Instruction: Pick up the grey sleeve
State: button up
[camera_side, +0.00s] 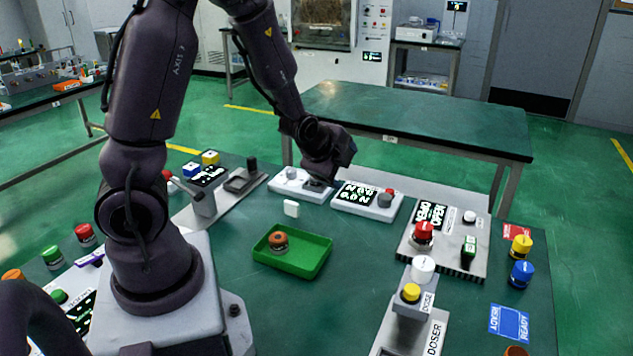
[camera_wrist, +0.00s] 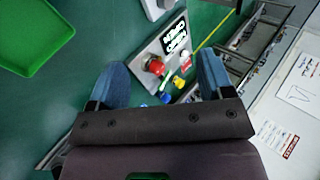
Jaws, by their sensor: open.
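My gripper (camera_side: 322,178) is over the back of the green table, above a white module, in the side view; its fingertips are hard to make out there. In the wrist view my gripper (camera_wrist: 162,60) shows two blue fingers spread apart with nothing held between them. I cannot tell for certain which part is the grey sleeve. A grey upright cylinder (camera_side: 204,201) stands on the slim grey base at the left, apart from my gripper. A grey round part (camera_side: 384,200) sits on the white display module.
A green tray (camera_side: 318,262) holds an orange-brown round part (camera_side: 278,242); the tray shows in the wrist view (camera_wrist: 28,40). A panel with a red button (camera_side: 424,231) and the doser (camera_side: 436,331) stand at the right. A small white block (camera_side: 291,208) lies behind the tray.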

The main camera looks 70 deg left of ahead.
jog(key=s+a+f+m+y, duration=0.2)
jog(key=a+f+m+y, duration=0.1)
jog(key=a+f+m, duration=0.5)
jog(key=m+t+y, duration=0.2)
jog(key=m, duration=0.6)
send_near(316, 181)
jog(key=w+a, duration=0.3)
jog(key=shift+a+f, duration=0.2)
jog(key=shift+a, duration=0.05)
jog(key=shift+x, duration=2.8)
jog(key=shift+s+f, duration=0.1)
jog(key=shift+s, duration=0.1)
jog(key=c, duration=1.1)
